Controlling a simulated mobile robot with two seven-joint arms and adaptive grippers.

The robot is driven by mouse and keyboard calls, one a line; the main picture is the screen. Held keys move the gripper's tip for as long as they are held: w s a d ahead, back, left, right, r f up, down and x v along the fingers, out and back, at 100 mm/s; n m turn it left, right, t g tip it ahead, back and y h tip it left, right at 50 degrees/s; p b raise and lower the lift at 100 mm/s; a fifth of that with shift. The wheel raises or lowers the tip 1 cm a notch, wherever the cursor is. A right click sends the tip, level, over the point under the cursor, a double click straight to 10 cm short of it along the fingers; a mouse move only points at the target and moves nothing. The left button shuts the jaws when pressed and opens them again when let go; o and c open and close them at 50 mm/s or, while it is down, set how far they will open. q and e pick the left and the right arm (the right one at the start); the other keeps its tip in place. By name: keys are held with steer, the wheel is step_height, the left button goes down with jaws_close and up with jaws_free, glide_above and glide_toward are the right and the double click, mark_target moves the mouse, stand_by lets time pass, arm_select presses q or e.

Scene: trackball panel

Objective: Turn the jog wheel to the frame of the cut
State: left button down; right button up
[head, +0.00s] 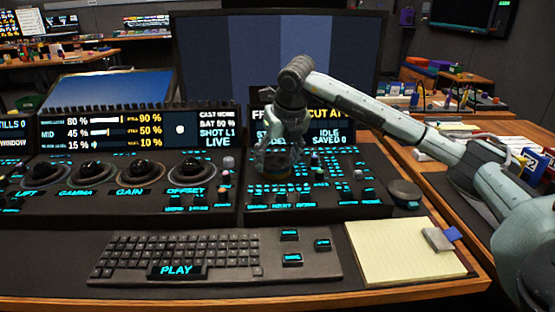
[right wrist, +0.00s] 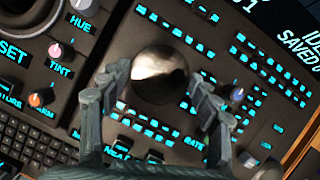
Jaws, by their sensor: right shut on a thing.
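The jog wheel (right wrist: 160,75) is a round dark knob with a shiny metal top, set among cyan-lit keys on the right section of the panel. My right gripper (right wrist: 163,98) has a finger on either side of it and is shut on it. In the head view the right gripper (head: 280,166) reaches down onto the panel and hides most of the wheel. The small screen (head: 330,130) behind it reads "CUT AT", "IDLE" and "SAVED 0"; my arm covers the frame number and other text. My left gripper is not in view.
Several trackballs (head: 131,172) sit left of the wheel, with small knobs (head: 227,163) between. A keyboard (head: 180,257) lies in front. A notepad (head: 405,254) and a black round puck (head: 404,192) are at right. A large monitor (head: 225,60) stands behind.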

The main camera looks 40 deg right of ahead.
stand_by(0.3)
steer(key=o, duration=1.2)
steer(key=shift+c, duration=0.2)
steer(key=shift+r, duration=0.15)
steer(key=v, duration=1.1)
steer(key=shift+s+r, duration=0.25)
steer(key=shift+r, duration=0.1)
steer(key=shift+a, duration=0.1)
